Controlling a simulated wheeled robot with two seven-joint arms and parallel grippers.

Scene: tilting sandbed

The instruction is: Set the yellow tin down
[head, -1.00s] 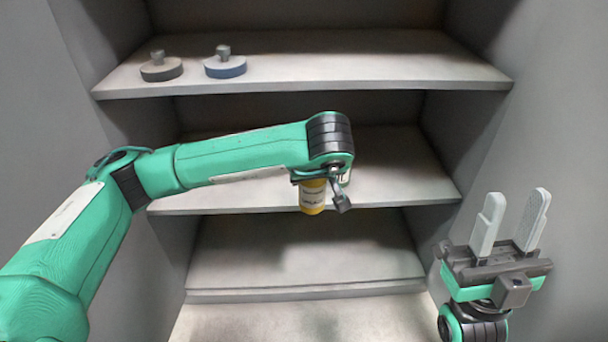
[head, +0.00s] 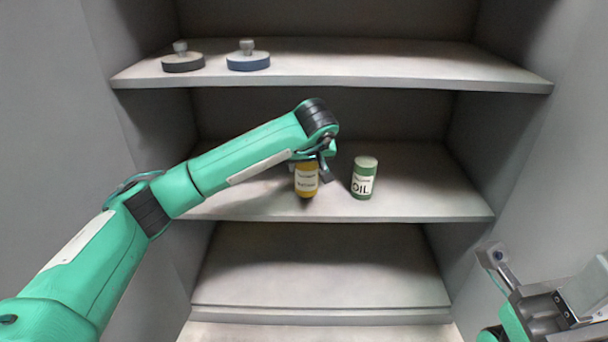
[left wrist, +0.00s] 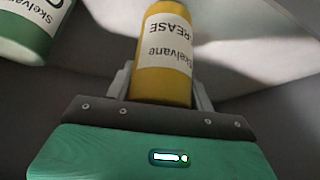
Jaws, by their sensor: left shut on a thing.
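The yellow tin (head: 306,181), with a white label, is upright over the middle shelf (head: 420,207), left of a green tin. My left gripper (head: 308,166) is shut on its upper part. In the left wrist view the yellow tin (left wrist: 166,50) sits between the two fingers, its label reading upside down. I cannot tell whether its base touches the shelf. My right gripper (head: 545,285) is open and empty at the lower right, partly cut off by the picture edge.
The green oil tin (head: 363,179) stands close to the right of the yellow tin. A dark round weight (head: 183,63) and a blue one (head: 248,62) stand on the upper shelf (head: 400,70). The middle shelf is clear right of the green tin.

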